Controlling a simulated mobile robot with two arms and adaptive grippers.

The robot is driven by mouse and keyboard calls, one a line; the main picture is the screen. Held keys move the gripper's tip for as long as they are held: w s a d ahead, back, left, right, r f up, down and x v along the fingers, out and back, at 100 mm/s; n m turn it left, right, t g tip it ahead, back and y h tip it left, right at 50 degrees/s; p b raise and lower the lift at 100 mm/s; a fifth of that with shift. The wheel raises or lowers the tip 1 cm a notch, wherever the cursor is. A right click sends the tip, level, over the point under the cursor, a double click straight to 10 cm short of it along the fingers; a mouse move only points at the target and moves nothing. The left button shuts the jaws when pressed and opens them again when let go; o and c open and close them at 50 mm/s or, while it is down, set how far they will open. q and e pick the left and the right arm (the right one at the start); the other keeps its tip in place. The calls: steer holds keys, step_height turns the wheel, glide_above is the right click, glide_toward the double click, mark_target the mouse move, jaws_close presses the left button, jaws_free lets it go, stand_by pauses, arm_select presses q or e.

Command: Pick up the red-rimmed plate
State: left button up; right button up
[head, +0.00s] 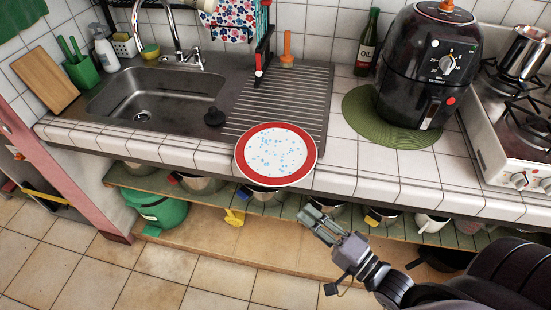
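The red-rimmed plate (276,154) has a white centre with blue speckles. It lies at the front edge of the tiled counter, and its near rim covers the edge and part of the drainboard's near end. My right gripper (310,214) is in front of the counter, below and slightly right of the plate in the picture, apart from it. It holds nothing that I can see. Its fingers are too small and angled to tell whether they are open. My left gripper is not in view.
A black air fryer (428,65) stands on a green mat (358,110) to the right, beside the stove (505,150). A sink (150,95) and ribbed drainboard (300,95) are to the left. Counter right of the plate is clear.

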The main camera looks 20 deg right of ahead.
steer(key=p, duration=0.2)
glide_toward(261, 173)
steer(key=a+x, duration=0.1)
steer(key=x, duration=0.3)
steer(key=shift+w+f, duration=0.4)
steer(key=shift+f, duration=0.1)
steer(key=x, duration=0.2)
steer(key=p+x, duration=0.1)
steer(key=x, duration=0.1)
steer(key=shift+w+d+r, duration=0.15)
steer(key=shift+d+r, duration=0.05)
steer(key=shift+d, duration=0.2)
steer(key=shift+w+a+f+p, duration=0.1)
steer(key=shift+w+a+p, duration=0.2)
steer(key=shift+w, duration=0.2)
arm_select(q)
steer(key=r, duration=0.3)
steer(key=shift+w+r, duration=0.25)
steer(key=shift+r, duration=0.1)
arm_select(e)
steer(key=shift+s, duration=0.1)
steer(key=shift+c, duration=0.5)
jaws_close()
